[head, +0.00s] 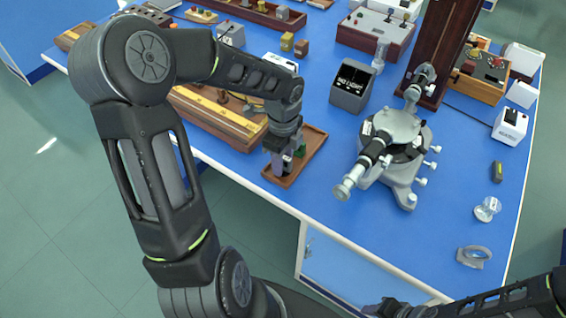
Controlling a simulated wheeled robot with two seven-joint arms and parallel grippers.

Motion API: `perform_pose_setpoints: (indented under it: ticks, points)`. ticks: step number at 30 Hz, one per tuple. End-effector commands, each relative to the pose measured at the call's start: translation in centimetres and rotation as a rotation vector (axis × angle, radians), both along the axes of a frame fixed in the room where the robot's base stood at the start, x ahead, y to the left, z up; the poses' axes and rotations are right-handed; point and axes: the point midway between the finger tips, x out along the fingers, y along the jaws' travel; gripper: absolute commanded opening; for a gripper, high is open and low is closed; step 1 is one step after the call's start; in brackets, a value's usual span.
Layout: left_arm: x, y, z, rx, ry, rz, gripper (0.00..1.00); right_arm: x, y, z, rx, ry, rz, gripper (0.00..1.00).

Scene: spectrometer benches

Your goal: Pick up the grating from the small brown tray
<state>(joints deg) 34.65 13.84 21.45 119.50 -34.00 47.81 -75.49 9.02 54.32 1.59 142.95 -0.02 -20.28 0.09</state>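The small brown tray (314,143) lies on the blue bench top near its front edge. My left gripper (281,170) reaches down over the tray, with its fingertips low above or at the tray floor. A small dark green piece (300,151), perhaps part of the grating, shows right beside the gripper. The rest of it is hidden behind the gripper, and I cannot see whether the fingers are closed on it. My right gripper (384,308) is at the bottom edge, dark and partly cut off, away from the bench items.
A wooden box with brass rails (215,118) stands close left of the tray. A grey spectrometer (397,130) stands to its right, and a dark display box (351,88) behind. A round glass piece (487,209) and a ring-shaped stand (473,256) are at the right. The front bench strip is clear.

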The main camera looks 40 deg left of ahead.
Motion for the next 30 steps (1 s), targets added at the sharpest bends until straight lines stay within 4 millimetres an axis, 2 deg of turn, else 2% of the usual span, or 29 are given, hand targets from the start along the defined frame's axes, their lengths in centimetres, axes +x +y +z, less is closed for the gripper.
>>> perform_pose_setpoints:
  ticks: [2, 15, 30]
  points:
    - [0.00, 0.00, 0.01, 0.000, 0.000, 0.000, 0.37, 0.00, 0.00, 0.00, 0.000, 0.000, 0.000, 0.36]
    - [0.00, 0.00, 0.01, 0.000, 0.000, 0.000, 0.01, 0.00, 0.00, 0.00, 0.000, 0.000, 0.000, 0.36]
    - [0.01, 0.00, 0.02, 0.000, 0.000, 0.000, 0.00, 0.00, 0.00, 0.00, 0.000, 0.000, 0.000, 0.36]
